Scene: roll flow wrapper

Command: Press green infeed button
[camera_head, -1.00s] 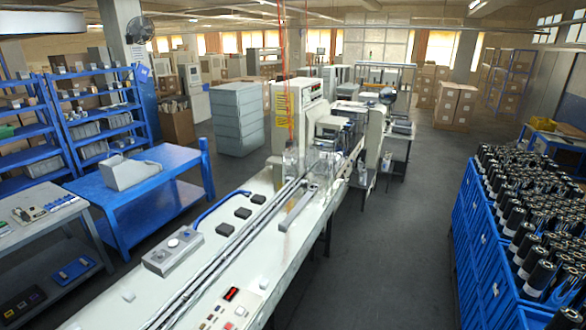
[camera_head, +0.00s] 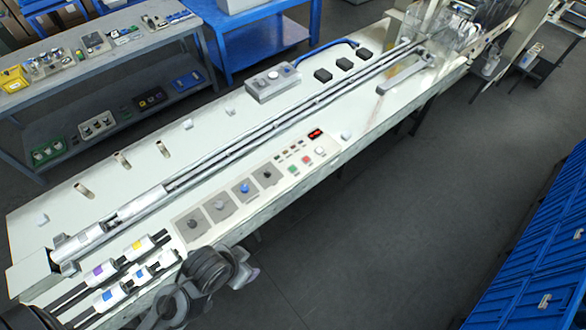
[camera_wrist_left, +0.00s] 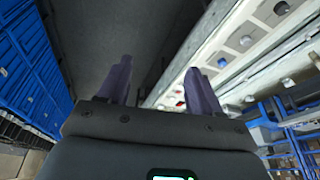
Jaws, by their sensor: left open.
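The green button (camera_head: 293,169) is on the white control panel at the bench's front edge in the head view. A red button (camera_head: 305,160) and a white button (camera_head: 319,151) are next to it, below a red-lit display (camera_head: 315,133). The green button is not visible in the left wrist view. My left gripper (camera_wrist_left: 158,88) is open in that view, its two fingers apart with nothing between them. My right gripper is not in view.
Dark arm links (camera_head: 207,270) of mine are by the bench's front left. Silver cylinders with coloured bands (camera_head: 138,247) are beside them. A grey switch box (camera_head: 272,82) stands behind the conveyor rails (camera_head: 290,112).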

